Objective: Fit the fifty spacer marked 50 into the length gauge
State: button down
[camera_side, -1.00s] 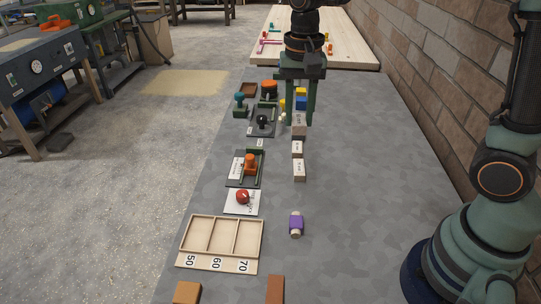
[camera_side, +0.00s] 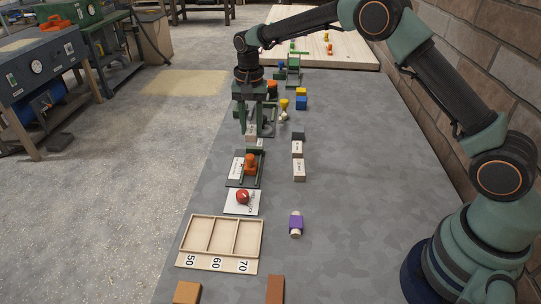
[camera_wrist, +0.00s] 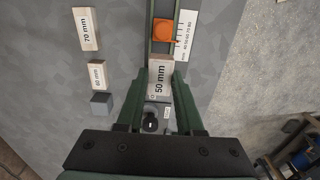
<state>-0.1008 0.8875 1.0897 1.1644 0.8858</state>
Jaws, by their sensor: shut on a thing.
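The spacer (camera_wrist: 160,78) is a pale block with "50 mm" on its top face. My gripper (camera_wrist: 160,84) is shut on it, with a finger on each side. In the side view the spacer (camera_side: 251,131) is below my gripper (camera_side: 250,129), partly hidden by the fingers. The length gauge (camera_side: 236,182) is a dark plate with green rails and an orange slider (camera_side: 251,163). It lies just nearer the camera than the spacer. In the wrist view the slider (camera_wrist: 164,31) is above the spacer, beside a white 40-to-80 scale (camera_wrist: 186,35). I cannot tell the spacer's height over the bench.
A black-knobbed fixture (camera_wrist: 150,124) lies under my gripper. The 60 mm (camera_wrist: 98,74) and 70 mm (camera_wrist: 86,29) blocks and a dark grey block (camera_wrist: 101,105) stand to one side. A red knob (camera_side: 242,197), a wooden tray (camera_side: 178,252) and a purple piece (camera_side: 295,224) are nearer the camera.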

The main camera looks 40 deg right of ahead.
jog(key=shift+f, duration=0.1)
dwell(0.3)
send_over(253, 151)
jog(key=s+a, duration=0.2)
jog(key=shift+s+d+f, duration=0.1)
jog(key=shift+d+f, duration=0.05)
jog(key=shift+f, duration=2.45)
jog(key=shift+f, duration=1.5)
dwell(0.3)
jog(key=shift+c, duration=2.3)
grip_release()
notch_tip(253, 151, up, 12)
jog(key=shift+r, duration=0.1)
